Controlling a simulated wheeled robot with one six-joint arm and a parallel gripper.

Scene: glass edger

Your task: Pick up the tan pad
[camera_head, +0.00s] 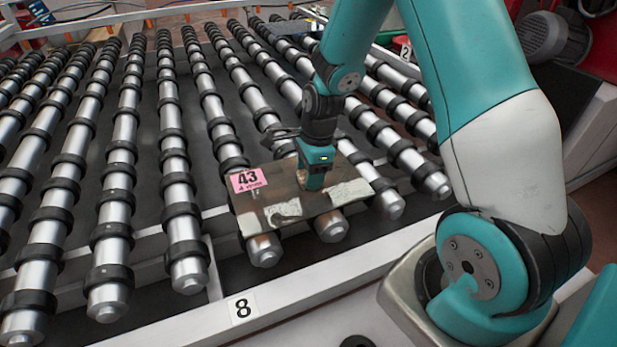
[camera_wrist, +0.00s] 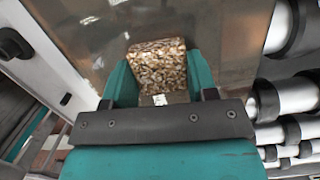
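The tan pad (camera_wrist: 158,66) is a small block with a speckled brown-and-cream face. In the wrist view it lies between the two teal fingers of my gripper (camera_wrist: 160,82), with no clear gap on either side. In the head view my gripper (camera_head: 315,178) points down at a brown plate, and a bit of the tan pad (camera_head: 302,180) shows beside the fingers. The fingers stand about a pad's width apart. I cannot tell whether they press on the pad. The pad looks to be at the plate's surface, and its underside is hidden.
The brown plate (camera_head: 317,204) lies across the near ends of the rollers and bears a pink tag marked 43 (camera_head: 247,180) and pale patches. Rows of silver rollers with black rings (camera_head: 125,150) fill the left.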

